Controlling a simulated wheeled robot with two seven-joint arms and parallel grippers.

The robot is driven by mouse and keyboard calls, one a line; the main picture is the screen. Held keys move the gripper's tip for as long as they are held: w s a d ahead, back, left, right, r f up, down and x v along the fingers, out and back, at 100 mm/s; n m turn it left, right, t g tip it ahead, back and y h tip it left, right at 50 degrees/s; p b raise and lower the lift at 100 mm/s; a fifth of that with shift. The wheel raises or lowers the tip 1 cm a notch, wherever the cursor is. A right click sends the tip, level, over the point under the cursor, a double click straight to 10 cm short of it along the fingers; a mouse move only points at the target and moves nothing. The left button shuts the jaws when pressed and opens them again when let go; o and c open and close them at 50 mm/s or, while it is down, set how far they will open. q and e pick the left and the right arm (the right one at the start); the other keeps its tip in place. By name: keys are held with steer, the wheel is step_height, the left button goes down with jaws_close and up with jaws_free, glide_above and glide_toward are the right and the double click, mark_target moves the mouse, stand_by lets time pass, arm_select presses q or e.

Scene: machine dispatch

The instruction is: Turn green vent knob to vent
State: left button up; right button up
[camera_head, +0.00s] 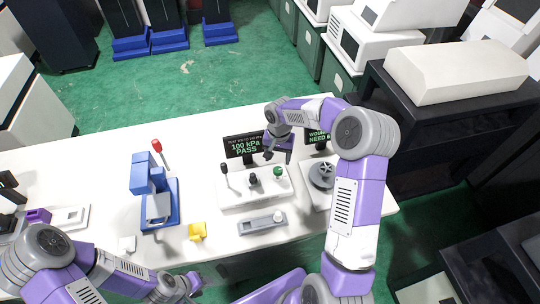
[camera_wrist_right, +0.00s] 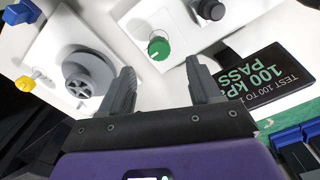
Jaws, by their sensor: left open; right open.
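The green vent knob (camera_head: 278,172) sits at the right end of a white panel (camera_head: 240,199) on the bench. In the right wrist view the green knob (camera_wrist_right: 158,48) is round with a pale mark on it, just beyond the fingertips and between their lines. My right gripper (camera_head: 278,154) hangs open above and behind the knob, and it is empty. In the right wrist view its two fingers (camera_wrist_right: 160,68) are apart and do not touch the knob. My left gripper (camera_head: 195,281) is low at the front edge of the bench, open, with nothing visible in it.
A black screen (camera_head: 245,146) reading "100 kPa PASS" stands behind the panel. Black knobs (camera_head: 253,180) sit left of the green one. A grey round fixture (camera_head: 321,174) stands to the right. A grey tray (camera_head: 262,223) lies in front, and a blue stand (camera_head: 158,205) is further left.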

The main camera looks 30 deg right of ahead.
mark_target(278, 170)
steer(key=shift+w+d, duration=0.2)
steer(key=shift+w, duration=0.1)
steer(key=f, duration=0.7)
steer(key=shift+s, duration=0.4)
steer(key=c, duration=1)
steer(key=shift+c, duration=0.2)
